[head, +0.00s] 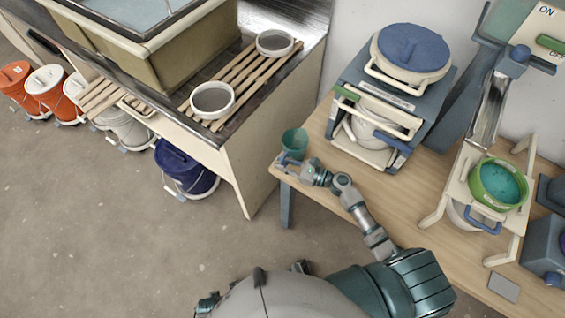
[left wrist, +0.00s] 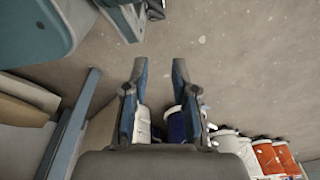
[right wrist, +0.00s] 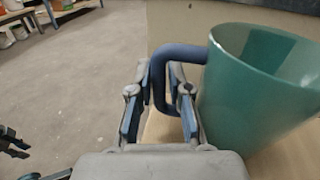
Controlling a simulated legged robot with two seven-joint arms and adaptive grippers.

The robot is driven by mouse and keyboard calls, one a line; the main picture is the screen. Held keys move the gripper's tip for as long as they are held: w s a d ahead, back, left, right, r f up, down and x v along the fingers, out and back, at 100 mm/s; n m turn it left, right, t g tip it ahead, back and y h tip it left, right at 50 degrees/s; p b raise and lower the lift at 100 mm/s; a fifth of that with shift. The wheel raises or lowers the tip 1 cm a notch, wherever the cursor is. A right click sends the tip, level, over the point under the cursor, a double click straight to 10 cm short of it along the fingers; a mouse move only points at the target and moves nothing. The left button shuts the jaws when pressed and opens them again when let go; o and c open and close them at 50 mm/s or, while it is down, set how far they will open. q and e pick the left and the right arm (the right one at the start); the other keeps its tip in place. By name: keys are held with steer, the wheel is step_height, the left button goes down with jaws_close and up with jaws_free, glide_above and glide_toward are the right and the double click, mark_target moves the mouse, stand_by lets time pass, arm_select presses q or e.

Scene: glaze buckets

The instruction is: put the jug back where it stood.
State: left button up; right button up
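The teal-green jug (head: 294,142) is at the left corner of the wooden table. It shows large in the right wrist view (right wrist: 250,90), upright, with its blue handle (right wrist: 158,85) toward my right gripper. My right gripper (right wrist: 162,95) has its fingers apart, one on each side of the handle; I see no clear closing on it. In the head view the right gripper (head: 291,163) is beside the jug, partly covering its lower part. My left gripper (left wrist: 159,70) is open and empty above the floor.
A green bucket (head: 498,184) is at right. Several buckets stand on the floor, including a dark blue one (head: 184,170).

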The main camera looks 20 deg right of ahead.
steer(key=shift+o, duration=0.8)
